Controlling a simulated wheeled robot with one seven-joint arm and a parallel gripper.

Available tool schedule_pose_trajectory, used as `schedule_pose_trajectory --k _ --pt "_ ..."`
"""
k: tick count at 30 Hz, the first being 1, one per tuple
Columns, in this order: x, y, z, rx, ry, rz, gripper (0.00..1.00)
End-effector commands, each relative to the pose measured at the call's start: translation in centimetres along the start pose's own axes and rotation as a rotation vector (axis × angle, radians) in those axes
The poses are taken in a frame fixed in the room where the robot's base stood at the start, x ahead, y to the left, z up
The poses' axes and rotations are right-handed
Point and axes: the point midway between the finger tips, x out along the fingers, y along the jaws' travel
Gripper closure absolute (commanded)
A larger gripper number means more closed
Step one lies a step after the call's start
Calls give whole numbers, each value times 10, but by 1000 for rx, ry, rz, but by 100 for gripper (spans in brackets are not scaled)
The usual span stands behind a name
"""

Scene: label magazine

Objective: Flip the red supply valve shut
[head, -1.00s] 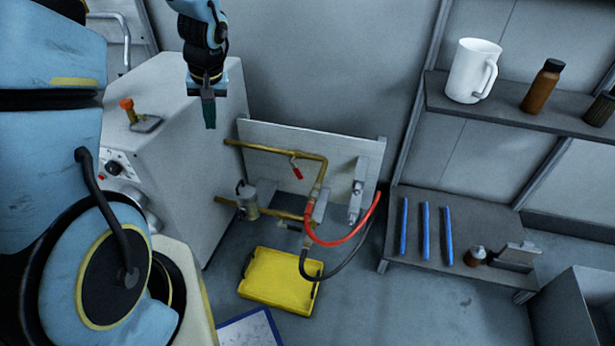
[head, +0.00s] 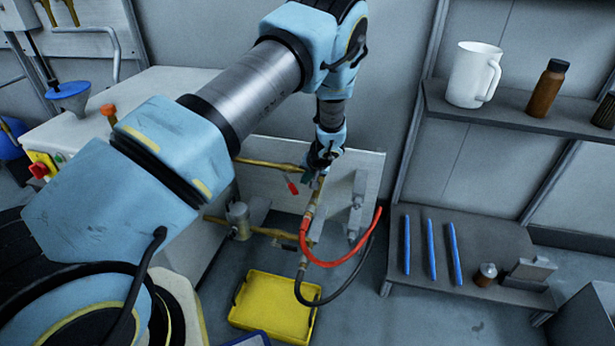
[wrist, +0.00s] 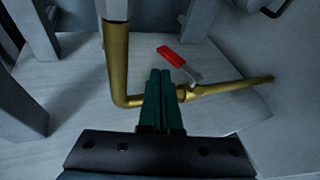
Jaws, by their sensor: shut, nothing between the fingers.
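The red supply valve's lever (head: 292,187) hangs at a slant below the upper brass pipe (head: 262,162) in the head view. In the wrist view its red grip (wrist: 173,56) sits on a metal shank that stands off the brass pipe at an angle. My gripper (head: 312,174) is by the pipe's corner, just right of the lever. In the wrist view my gripper's (wrist: 160,74) dark green fingers are together and empty, across the pipe, with their tips just below the red grip. I cannot tell whether they touch the lever.
A red hose (head: 338,262) and a black hose (head: 318,302) hang below the pipes. A yellow tray (head: 272,306) lies on the floor. Shelves with a white jug (head: 470,75) and blue rods (head: 430,248) stand at the right. A pale machine cabinet (head: 75,130) stands at the left.

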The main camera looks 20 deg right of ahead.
Motion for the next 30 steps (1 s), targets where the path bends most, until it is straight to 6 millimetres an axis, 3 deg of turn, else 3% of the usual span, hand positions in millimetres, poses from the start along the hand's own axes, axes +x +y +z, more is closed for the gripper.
schedule_pose_trajectory --k 3,9,30 --pt "23 -1 1 -1 -2 -1 100" --pt "47 -1 0 -1 -2 -1 100" --pt "66 1 5 0 0 -1 100"
